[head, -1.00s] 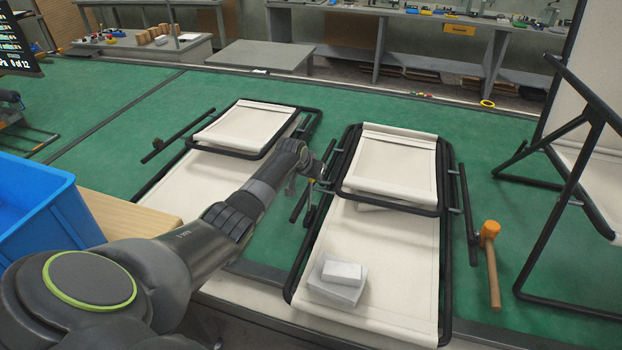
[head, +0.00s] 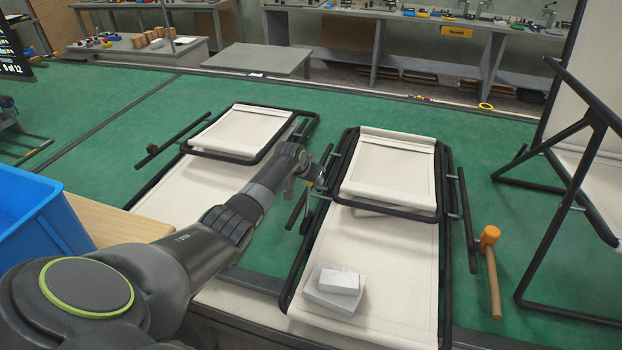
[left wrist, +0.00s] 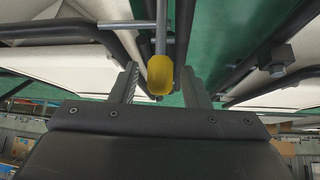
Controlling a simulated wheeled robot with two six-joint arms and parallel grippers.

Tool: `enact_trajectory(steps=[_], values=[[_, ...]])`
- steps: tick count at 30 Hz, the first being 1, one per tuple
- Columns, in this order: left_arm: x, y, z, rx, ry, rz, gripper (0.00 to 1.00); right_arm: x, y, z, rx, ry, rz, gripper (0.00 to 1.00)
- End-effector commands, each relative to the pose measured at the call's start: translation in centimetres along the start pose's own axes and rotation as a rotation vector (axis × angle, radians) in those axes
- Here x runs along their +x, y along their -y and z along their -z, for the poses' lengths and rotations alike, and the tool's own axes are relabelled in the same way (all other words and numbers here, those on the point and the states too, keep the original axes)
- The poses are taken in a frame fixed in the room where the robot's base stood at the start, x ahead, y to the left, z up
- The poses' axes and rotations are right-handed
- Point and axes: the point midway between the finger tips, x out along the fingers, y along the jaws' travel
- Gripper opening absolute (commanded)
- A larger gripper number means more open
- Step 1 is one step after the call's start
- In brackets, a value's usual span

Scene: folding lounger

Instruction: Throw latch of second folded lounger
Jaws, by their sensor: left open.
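Two folded loungers with cream fabric and black tube frames lie on the green floor, a left one (head: 240,132) and a right one (head: 390,168) in the head view. My left arm reaches over to the left side of the right lounger. My left gripper (head: 314,186) is at that lounger's side rail. In the left wrist view, a yellow-tipped latch handle (left wrist: 160,76) on a grey rod lies between the fingers of the left gripper (left wrist: 162,88). The fingers are apart, with gaps beside the yellow tip. My right gripper is out of view.
White blocks (head: 338,282) lie on the right lounger's lower fabric. A blue bin (head: 40,215) is at the left, and an unfolded frame (head: 570,140) is at the far right.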

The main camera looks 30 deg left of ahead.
Motion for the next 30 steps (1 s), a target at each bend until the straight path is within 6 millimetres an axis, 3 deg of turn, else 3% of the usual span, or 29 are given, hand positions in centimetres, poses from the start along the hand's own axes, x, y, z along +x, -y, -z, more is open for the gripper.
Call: enact_trajectory(steps=[14, 30], values=[[-0.7, 0.1, -0.1, -0.002, 0.003, -0.001, 0.43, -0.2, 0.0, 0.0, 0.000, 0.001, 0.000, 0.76], [-6.9, 0.1, -0.1, -0.001, 0.001, 0.000, 0.43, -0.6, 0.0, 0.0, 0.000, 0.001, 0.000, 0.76]])
